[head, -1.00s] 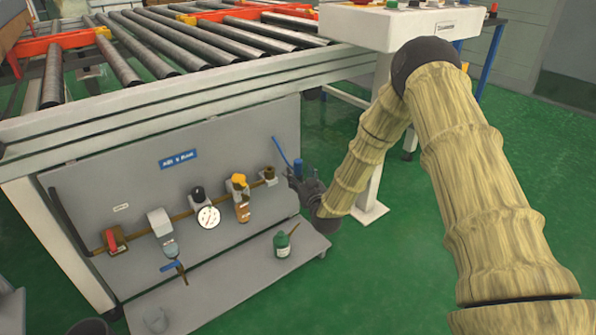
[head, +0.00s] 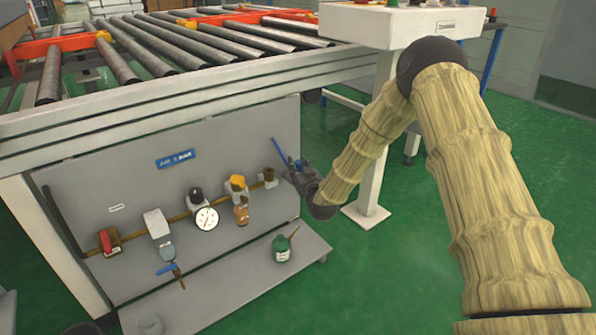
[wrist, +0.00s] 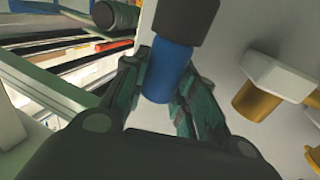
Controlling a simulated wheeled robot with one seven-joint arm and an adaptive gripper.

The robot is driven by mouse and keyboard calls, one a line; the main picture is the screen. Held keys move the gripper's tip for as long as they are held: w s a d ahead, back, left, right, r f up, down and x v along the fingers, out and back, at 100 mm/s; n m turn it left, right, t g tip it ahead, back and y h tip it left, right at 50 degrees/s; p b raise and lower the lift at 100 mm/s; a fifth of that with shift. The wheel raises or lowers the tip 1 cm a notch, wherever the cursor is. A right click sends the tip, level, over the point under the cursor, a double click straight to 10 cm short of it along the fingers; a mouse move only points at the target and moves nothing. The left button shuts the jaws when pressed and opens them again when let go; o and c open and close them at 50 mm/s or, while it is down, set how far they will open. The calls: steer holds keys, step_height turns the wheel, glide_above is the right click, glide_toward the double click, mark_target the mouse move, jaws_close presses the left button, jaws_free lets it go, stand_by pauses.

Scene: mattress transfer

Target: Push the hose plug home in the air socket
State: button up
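The hose plug shows in the wrist view as a blue sleeve (wrist: 166,72) with a thick black section above it. The fingers of my gripper (wrist: 163,92) sit on both sides of the blue sleeve and appear closed on it. In the head view my gripper (head: 301,174) is at the right edge of the grey panel, just right of a brass fitting on a small grey bracket (head: 268,177), which looks like the air socket. The plug's front end is hidden, and I cannot tell whether it touches the socket.
The grey panel (head: 110,185) carries a brass pipe with a red valve (head: 108,241), a white gauge (head: 205,219) and a yellow-topped unit (head: 237,184). A green bottle (head: 281,249) stands on the shelf below. A white pedestal post (head: 372,165) stands behind my arm. Rollers lie above.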

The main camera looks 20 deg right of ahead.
steer(key=c, duration=0.3)
steer(key=shift+r, duration=0.1)
steer(key=shift+c, duration=0.2)
